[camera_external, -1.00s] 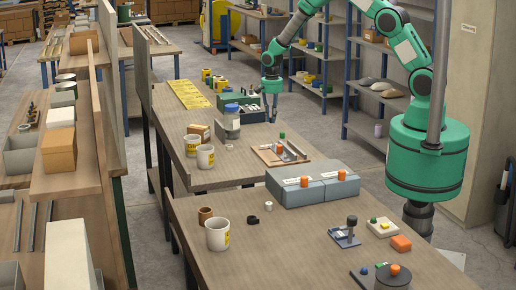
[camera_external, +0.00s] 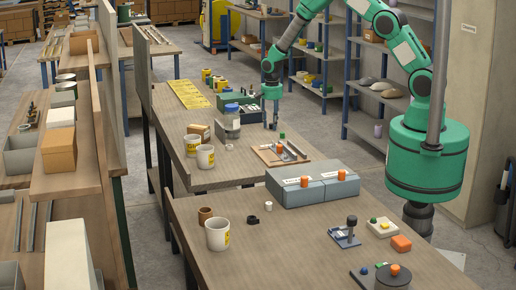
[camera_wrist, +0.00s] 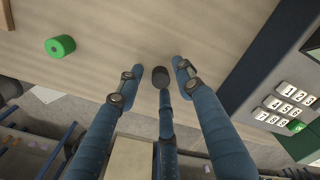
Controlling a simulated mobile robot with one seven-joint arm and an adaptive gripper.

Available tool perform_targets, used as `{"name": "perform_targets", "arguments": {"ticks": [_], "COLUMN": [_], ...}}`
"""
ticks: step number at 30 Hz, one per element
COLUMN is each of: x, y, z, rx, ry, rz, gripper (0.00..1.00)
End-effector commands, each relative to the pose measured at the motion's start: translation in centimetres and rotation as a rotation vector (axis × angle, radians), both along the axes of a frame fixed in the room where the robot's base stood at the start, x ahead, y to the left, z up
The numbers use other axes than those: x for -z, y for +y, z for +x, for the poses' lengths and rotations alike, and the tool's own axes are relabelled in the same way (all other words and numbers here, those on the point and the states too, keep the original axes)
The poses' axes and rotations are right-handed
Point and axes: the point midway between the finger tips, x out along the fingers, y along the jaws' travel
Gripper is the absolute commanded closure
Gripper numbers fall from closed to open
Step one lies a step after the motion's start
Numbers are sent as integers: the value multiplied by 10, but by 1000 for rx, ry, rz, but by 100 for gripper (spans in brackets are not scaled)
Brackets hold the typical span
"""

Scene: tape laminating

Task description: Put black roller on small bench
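My gripper (camera_external: 272,123) is low over the right-hand edge of the middle table (camera_external: 225,170), fingers pointing down. In the wrist view my blue fingers (camera_wrist: 155,80) are spread apart. A short dark cylinder, apparently the black roller (camera_wrist: 160,76), lies between the side fingertips with visible gaps to both. Whether the third finger touches it I cannot tell. The roller is not clear in the external view. A green roller (camera_wrist: 60,46) stands beside it; it also shows in the external view (camera_external: 282,136). I cannot tell for sure which surface is the small bench; a low wooden board (camera_external: 264,154) is on this table.
Open table lies left of the wooden board.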

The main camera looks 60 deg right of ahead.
Motion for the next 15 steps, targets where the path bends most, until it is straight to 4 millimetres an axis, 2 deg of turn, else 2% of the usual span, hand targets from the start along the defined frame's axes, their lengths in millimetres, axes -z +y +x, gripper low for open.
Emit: {"name": "perform_targets", "arguments": {"ticks": [8, 15], "x": [-5, -26], "y": [0, 0], "z": [0, 1], "rx": [0, 0], "ry": [-1, -2], "rz": [0, 0], "gripper": [64, 64]}}
